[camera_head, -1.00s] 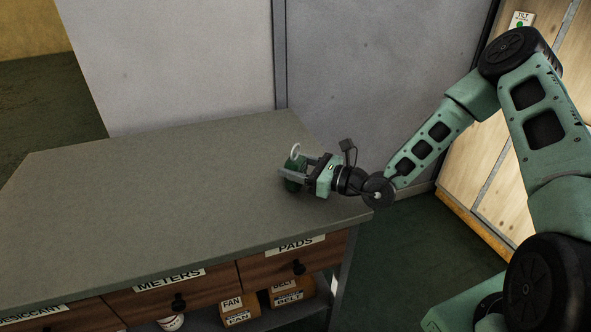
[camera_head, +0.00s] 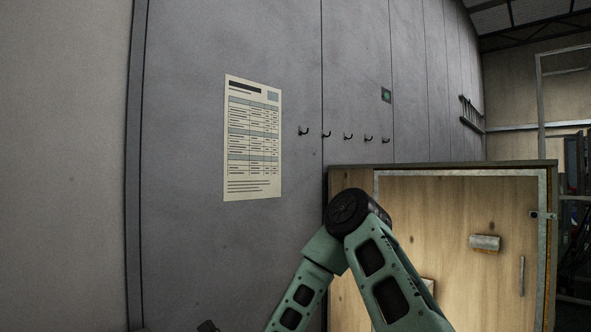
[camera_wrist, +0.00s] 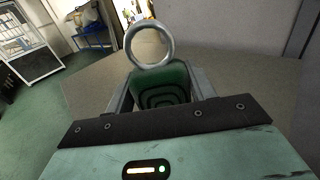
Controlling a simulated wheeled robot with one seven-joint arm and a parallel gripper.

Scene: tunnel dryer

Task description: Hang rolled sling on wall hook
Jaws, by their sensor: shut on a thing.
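The rolled sling is a green coil (camera_wrist: 163,84) with a pale metal ring (camera_wrist: 150,44) standing up at its far end in the wrist view. My gripper (camera_wrist: 160,90) is shut on the coil, one finger on each side of it. Grey worktop shows behind it. The wall hooks (camera_head: 347,137) are several small dark hooks in a row on the grey panel wall in the head view, right of a printed sheet, and no sling shows on them. My gripper and the sling are outside the head view; only upper arm links show low in the middle.
A printed sheet (camera_head: 253,139) is fixed to the wall left of the hooks. A large wooden crate (camera_head: 455,240) with a metal-framed front stands below and right of the hooks. The grey worktop (camera_wrist: 245,78) lies around the gripper, with open green floor (camera_wrist: 40,130) to the left.

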